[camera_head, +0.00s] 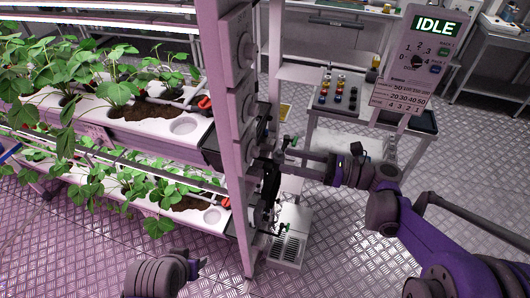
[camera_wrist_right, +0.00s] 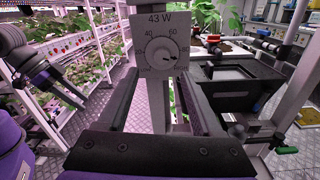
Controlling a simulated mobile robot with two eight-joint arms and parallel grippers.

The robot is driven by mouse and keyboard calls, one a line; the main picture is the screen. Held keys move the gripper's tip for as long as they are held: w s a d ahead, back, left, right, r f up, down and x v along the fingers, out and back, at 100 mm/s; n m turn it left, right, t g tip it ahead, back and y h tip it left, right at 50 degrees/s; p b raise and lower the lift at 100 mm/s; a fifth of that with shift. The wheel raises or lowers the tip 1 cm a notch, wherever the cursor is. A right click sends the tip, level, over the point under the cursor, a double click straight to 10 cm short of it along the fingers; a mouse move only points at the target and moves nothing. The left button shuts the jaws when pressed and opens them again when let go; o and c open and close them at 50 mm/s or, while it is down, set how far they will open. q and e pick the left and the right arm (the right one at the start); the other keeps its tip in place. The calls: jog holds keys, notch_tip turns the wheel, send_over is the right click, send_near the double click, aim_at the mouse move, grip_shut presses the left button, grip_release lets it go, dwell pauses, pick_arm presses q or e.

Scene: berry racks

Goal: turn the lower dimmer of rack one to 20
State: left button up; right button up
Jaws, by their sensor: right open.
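Two pale dimmer boxes sit one above the other on the rack post in the head view, the upper one (camera_head: 236,45) and a lower one (camera_head: 242,105), both seen edge-on. In the right wrist view a dimmer dial (camera_wrist_right: 160,48) faces me, marked "43 W", with a round grey knob; its pointer is too small to read surely. My right gripper (camera_head: 264,182) is beside the post, below these boxes. Its two dark fingers (camera_wrist_right: 158,90) are open and empty, spread below and in front of the dial, apart from the knob.
Planted white trays (camera_head: 150,128) fill the rack left of the post (camera_head: 222,150). A black bin (camera_wrist_right: 238,88) stands right of the dial. A trolley (camera_head: 330,130) with small bottles and an "IDLE" sign panel (camera_head: 412,65) stand to the right.

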aim_at(255, 152)
jog(key=p+x, duration=0.1)
jog(key=x, duration=0.6)
jog(key=shift+w+a, duration=0.25)
grip_shut()
